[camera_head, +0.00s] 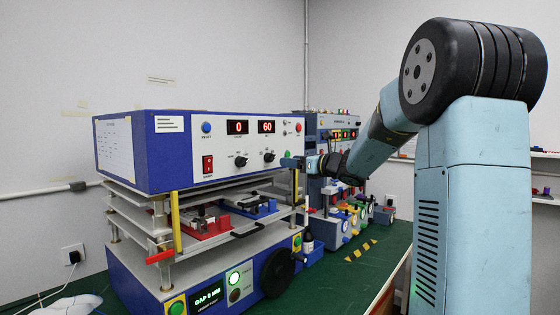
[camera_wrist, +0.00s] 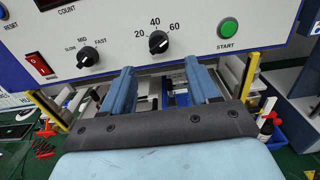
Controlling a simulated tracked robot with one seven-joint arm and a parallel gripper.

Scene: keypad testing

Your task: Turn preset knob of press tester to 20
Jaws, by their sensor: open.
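The press tester (camera_head: 220,185) is a blue and white machine. Its red displays read 0 on the left and 60 on the right. The black preset knob (camera_wrist: 158,42), marked 20, 40 and 60, also shows in the head view (camera_head: 269,157); its exact pointer direction is hard to tell. In the wrist view, my gripper (camera_wrist: 162,68) has two blue fingers spread apart with nothing between them, just below the knob and apart from it. In the head view my gripper (camera_head: 290,162) is seen from the side, right of the knob and near the panel.
A second black knob (camera_wrist: 91,62), marked SLOW, MID and FAST, sits left of the preset knob. A red switch (camera_wrist: 37,65) is farther left and a green START button (camera_wrist: 228,29) right. Another tester (camera_head: 340,140) stands behind my arm. Yellow posts flank the press.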

